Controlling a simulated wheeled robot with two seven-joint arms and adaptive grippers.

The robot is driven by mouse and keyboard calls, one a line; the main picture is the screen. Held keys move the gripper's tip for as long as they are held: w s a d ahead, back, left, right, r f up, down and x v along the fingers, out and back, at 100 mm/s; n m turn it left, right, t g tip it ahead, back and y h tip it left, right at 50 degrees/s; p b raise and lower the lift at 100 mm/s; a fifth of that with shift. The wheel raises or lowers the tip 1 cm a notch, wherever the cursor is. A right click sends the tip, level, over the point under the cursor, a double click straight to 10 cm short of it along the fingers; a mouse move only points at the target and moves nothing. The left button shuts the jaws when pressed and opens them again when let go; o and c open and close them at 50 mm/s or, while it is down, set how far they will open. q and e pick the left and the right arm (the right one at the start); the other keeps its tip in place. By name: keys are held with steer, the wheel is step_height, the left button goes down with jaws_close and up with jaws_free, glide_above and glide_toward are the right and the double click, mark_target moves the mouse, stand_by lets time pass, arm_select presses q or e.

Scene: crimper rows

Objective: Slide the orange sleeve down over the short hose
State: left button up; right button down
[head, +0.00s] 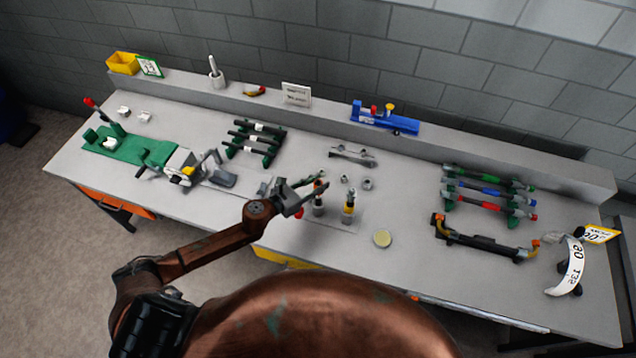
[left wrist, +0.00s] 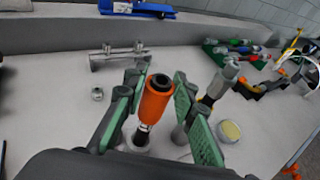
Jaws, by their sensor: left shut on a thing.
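The orange sleeve (left wrist: 156,102) stands upright between the green finger pads of my left gripper (left wrist: 157,108) in the left wrist view. My left gripper is shut on it. A black end (left wrist: 160,81), seemingly the short hose, shows in the sleeve's top opening. Below the sleeve, a short dark length and a silver fitting (left wrist: 141,138) show, so the sleeve sits above the fitting. In the head view my left gripper (head: 306,189) reaches over the two posts at the bench's middle, and its fingers partly hide the sleeve. My right gripper is not in view.
A second post (head: 349,207) with a yellow band stands close to the right. A yellow-topped round tin (head: 382,238) lies in front of it. Loose grey fittings and a metal rack (head: 353,156) lie behind. A hose rack (head: 487,192) stands farther right.

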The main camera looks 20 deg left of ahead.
arm_select(q)
step_height(320, 180, down, 8)
steer(key=b, duration=0.7)
stand_by(2.2)
steer(key=o, duration=1)
steer(key=shift+r, duration=0.1)
steer(key=shift+s, duration=0.1)
steer(key=v, duration=1.2)
